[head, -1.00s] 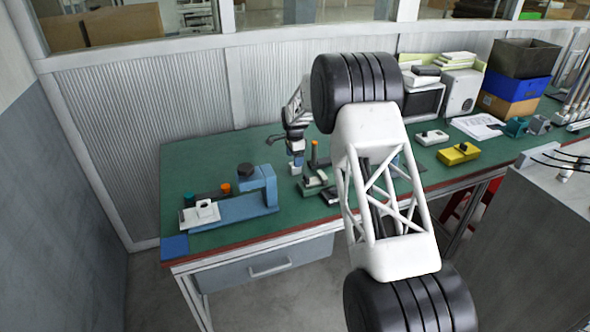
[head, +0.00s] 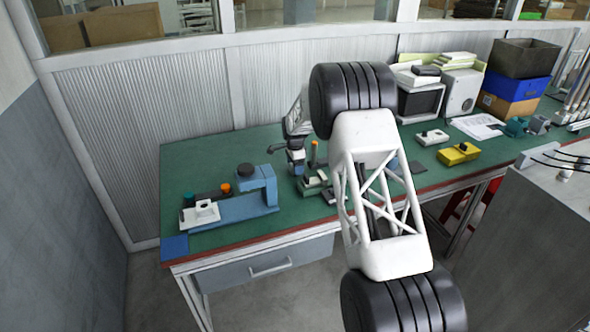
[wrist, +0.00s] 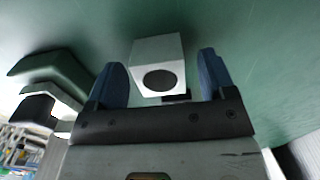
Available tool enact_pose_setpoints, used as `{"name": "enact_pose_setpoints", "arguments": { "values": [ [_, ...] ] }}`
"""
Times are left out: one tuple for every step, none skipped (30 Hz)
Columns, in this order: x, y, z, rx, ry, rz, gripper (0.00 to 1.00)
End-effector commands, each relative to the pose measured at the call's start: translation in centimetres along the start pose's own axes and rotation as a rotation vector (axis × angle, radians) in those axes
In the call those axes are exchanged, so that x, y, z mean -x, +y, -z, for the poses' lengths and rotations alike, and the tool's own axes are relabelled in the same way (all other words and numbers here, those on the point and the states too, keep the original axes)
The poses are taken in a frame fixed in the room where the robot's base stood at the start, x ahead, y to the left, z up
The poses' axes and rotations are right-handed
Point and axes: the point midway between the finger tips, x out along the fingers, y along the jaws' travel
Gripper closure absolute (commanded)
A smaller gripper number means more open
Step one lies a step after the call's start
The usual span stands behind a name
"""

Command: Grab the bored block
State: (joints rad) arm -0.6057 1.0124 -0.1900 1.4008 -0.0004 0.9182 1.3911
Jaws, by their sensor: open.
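The bored block (wrist: 158,50), a pale grey cube with a dark round hole in one face, shows in the wrist view against the green table top. My gripper (wrist: 162,64) is open, with one blue finger on each side of the block. Gaps show between the block and both fingers, and I cannot tell how deep it sits between them. In the head view my gripper (head: 297,166) is low over the table, left of my large arm link. I cannot make out this block there.
Green parts (wrist: 55,75) lie left of the gripper in the wrist view. In the head view a blue fixture (head: 238,207) with a pale piece (head: 203,212) stands at the table's left. A yellow box (head: 459,153) is at the right. Bare green table (head: 225,165) lies behind the fixture.

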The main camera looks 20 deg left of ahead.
Motion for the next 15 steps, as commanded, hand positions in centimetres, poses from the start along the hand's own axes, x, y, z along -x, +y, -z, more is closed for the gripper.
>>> {"name": "enact_pose_setpoints", "arguments": {
  "values": [
    [0.01,0.0,0.0,0.0,0.0,0.0,0.23],
    [0.01,0.0,0.0,0.0,0.0,0.0,0.25],
    [0.01,0.0,0.0,0.0,0.0,0.0,0.31],
    [0.01,0.0,0.0,0.0,0.0,0.0,0.36],
    [0.01,0.0,0.0,0.0,0.0,0.0,0.4],
    [0.01,0.0,0.0,0.0,0.0,0.0,0.46],
    [0.01,0.0,0.0,0.0,0.0,0.0,0.51],
    [0.01,0.0,0.0,0.0,0.0,0.0,0.56],
    [0.01,0.0,0.0,0.0,0.0,0.0,0.62],
    [0.01,0.0,0.0,0.0,0.0,0.0,0.66],
    [0.01,0.0,0.0,0.0,0.0,0.0,0.71],
    [0.01,0.0,0.0,0.0,0.0,0.0,0.77],
    [0.03,-0.01,0.0,0.0,0.0,0.0,0.8],
    [0.03,-0.01,0.0,0.0,0.0,0.0,0.8],
    [0.03,-0.01,0.0,0.0,0.0,0.0,0.8]
  ]
}}
